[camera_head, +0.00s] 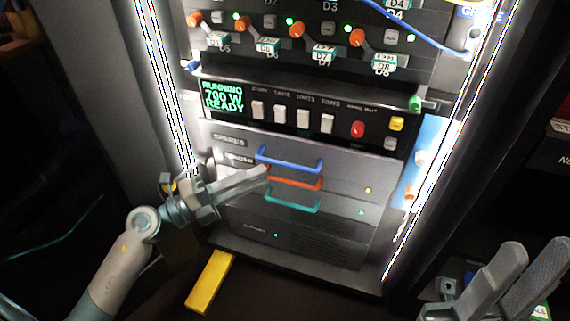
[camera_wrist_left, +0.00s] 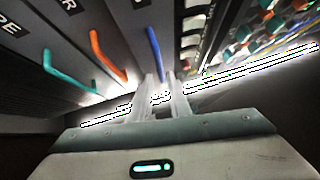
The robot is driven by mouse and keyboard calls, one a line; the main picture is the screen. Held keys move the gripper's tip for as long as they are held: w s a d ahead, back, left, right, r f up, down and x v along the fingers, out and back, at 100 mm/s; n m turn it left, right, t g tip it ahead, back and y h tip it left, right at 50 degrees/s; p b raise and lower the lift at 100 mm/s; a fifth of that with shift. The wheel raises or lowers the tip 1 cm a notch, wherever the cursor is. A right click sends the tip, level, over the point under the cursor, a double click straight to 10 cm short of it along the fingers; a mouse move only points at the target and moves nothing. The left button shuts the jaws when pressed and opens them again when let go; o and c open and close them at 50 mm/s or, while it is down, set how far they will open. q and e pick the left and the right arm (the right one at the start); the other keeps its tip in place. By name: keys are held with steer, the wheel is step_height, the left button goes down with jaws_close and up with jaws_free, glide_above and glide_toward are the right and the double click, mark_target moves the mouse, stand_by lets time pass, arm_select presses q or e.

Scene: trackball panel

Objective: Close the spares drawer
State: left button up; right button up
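The spares drawer (camera_head: 229,140), labelled on its grey front, is the top drawer below the control panel. A blue handle (camera_head: 289,159) spans it, and this handle also shows in the wrist view (camera_wrist_left: 154,54). I cannot tell how far the drawer stands out. My left gripper (camera_head: 266,174) reaches in from the left, its tips near the left ends of the blue and orange handles. My right gripper (camera_head: 530,255) is open and empty at the lower right.
Below are an orange handle (camera_head: 295,183) and a teal handle (camera_head: 292,205). Above are a switch panel (camera_head: 318,87) and a row of orange knobs (camera_head: 297,30). Bright light strips edge the cabinet. A yellow bar (camera_head: 211,281) lies at the lower left.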

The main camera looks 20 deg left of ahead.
mark_target(285, 165)
arm_select(q)
steer(key=x, duration=0.7)
steer(key=shift+w+d, duration=0.3)
jaws_close()
